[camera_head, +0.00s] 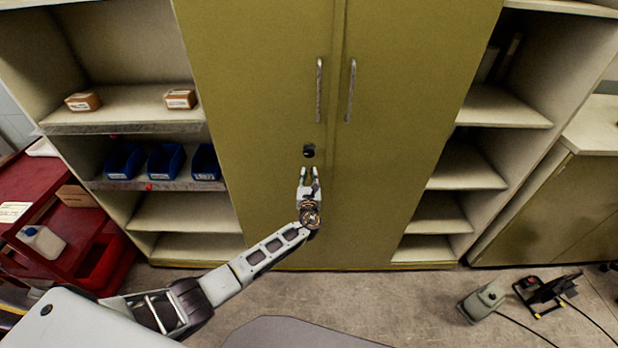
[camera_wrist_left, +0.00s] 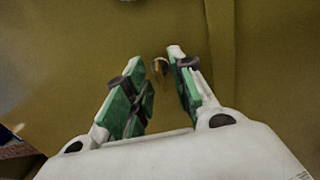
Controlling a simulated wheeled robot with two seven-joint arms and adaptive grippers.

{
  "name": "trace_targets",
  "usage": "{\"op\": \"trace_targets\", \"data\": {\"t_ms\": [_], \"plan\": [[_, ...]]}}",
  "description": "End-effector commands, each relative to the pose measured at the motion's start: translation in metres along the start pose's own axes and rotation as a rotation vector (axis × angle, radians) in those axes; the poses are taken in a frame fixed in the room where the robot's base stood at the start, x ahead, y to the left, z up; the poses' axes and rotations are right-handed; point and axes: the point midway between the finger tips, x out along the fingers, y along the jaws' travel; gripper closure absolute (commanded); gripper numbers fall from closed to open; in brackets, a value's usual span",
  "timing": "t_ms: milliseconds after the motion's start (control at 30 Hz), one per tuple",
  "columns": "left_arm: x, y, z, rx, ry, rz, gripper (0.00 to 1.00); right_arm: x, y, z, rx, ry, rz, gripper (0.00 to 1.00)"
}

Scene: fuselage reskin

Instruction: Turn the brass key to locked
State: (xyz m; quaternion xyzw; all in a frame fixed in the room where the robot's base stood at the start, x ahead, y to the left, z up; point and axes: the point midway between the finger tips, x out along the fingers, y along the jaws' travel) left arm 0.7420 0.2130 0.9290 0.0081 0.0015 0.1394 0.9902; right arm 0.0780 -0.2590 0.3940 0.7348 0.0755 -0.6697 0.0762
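A yellow-green double-door cabinet (camera_head: 265,90) stands in front of me. The brass key (camera_wrist_left: 160,68) shows small and blurred in the left wrist view, near the right-hand fingertip and in the gap between the fingers. I cannot tell its exact angle, and in the head view I cannot make it out. A black round fitting (camera_head: 309,150) sits on the left door, just above the fingertips in the head view. My left gripper (camera_head: 308,173) is open, its green-padded fingers (camera_wrist_left: 148,80) apart and pointing at the door, with nothing clearly gripped. My right gripper is not in view.
Two metal door handles, the left (camera_head: 319,90) and the right (camera_head: 351,90), stand above the fitting. Open shelves with blue bins (camera_head: 165,161) are at left, emptier shelves (camera_head: 465,168) at right. A red cart (camera_head: 85,222) stands at far left.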

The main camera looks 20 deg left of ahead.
Motion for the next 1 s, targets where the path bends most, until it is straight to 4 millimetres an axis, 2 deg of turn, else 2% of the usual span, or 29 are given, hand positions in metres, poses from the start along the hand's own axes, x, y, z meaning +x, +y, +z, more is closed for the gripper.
{"op": "trace_targets", "data": {"t_ms": [200,467,667,1000], "plan": [[0.0,0.0,0.0,-0.001,0.0,0.0,0.75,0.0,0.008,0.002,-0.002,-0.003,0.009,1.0],[-0.008,0.0,0.0,-0.002,-0.001,-0.001,0.75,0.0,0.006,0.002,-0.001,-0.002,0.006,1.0],[-0.024,0.0,-0.001,-0.001,0.0,-0.001,0.75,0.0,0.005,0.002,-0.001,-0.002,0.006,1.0],[-0.062,0.0,-0.001,-0.001,0.001,-0.001,0.75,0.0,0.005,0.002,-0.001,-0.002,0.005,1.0]]}}
